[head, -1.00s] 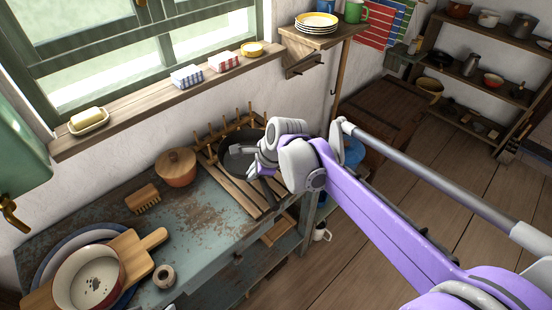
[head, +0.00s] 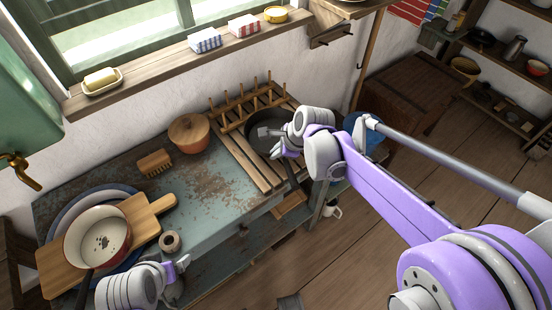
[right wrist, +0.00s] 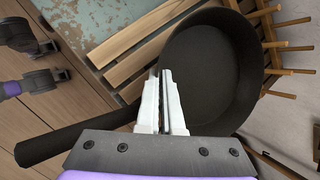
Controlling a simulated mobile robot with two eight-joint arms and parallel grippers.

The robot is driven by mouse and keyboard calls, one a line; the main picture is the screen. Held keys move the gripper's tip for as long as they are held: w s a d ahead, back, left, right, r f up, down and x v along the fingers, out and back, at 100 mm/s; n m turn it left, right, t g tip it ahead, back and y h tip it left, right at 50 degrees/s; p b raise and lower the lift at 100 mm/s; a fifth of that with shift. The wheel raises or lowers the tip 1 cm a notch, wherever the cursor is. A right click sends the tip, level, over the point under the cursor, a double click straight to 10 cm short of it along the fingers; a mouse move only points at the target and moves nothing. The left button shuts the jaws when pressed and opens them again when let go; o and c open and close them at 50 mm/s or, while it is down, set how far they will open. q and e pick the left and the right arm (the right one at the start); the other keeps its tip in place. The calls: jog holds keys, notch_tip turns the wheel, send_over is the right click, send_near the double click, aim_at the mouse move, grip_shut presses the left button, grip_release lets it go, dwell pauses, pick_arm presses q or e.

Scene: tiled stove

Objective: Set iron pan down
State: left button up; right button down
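The iron pan (head: 262,118) is dark and round. It rests on or just above the wooden slatted rack (head: 236,152) at the counter's right end, with its handle pointing to the front. In the right wrist view the pan (right wrist: 222,62) fills the upper middle, its handle running to lower left. My right gripper (head: 272,137) is at the pan's rim. Its white fingers (right wrist: 164,78) are close together, one on either side of the pan's wall. My left gripper (head: 180,265) is over the counter's front, empty as far as I see; its finger gap is unclear.
A cream pan (head: 98,243) sits on a cutting board (head: 150,212) at the far left. Upright pegs (head: 240,100) stand behind the iron pan. The worn mid-counter (head: 210,190) is clear.

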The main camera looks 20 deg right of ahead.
jog(key=shift+f, duration=1.75)
jog(key=shift+f+b, duration=0.15)
jog(key=shift+b, duration=0.15)
jog(key=c, duration=1.1)
grip_release()
